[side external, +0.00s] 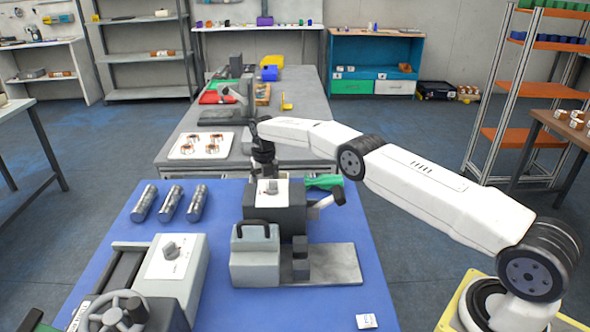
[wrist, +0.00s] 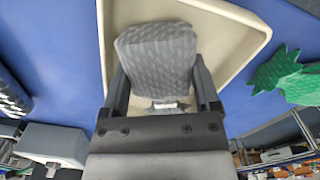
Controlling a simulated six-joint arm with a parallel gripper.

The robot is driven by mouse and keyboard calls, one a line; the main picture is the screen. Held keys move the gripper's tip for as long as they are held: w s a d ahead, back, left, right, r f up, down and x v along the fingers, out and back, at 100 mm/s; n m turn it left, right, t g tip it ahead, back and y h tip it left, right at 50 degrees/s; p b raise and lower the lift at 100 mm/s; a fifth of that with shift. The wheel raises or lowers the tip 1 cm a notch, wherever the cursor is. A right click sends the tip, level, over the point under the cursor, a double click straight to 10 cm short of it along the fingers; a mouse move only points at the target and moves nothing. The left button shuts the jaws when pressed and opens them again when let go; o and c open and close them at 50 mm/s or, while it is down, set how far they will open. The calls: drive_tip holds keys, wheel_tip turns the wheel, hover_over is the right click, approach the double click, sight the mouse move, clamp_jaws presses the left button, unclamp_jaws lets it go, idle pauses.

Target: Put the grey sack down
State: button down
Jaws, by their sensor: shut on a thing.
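The grey sack (wrist: 157,58) is a patterned grey block-like bag, seen in the wrist view between the two dark fingers of my gripper (wrist: 160,78). The fingers are shut on its sides. A beige tray (wrist: 238,42) with a raised rim lies beneath and behind the sack; I cannot tell whether the sack touches it. In the side external view my gripper (side external: 263,160) points down behind a dark grey machine (side external: 275,218), which hides the sack and tray.
A green jagged object (wrist: 285,76) lies right of the tray, also visible in the side external view (side external: 323,182). Several metal cylinders (side external: 170,203) lie left on the blue mat (side external: 110,222). A light-grey handled block (side external: 255,262) stands in front of the machine.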

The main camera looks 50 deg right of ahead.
drive_tip(key=shift+f, duration=0.1)
unclamp_jaws()
idle(0.3)
wheel_tip(320, 180, up, 12)
idle(0.8)
idle(0.5)
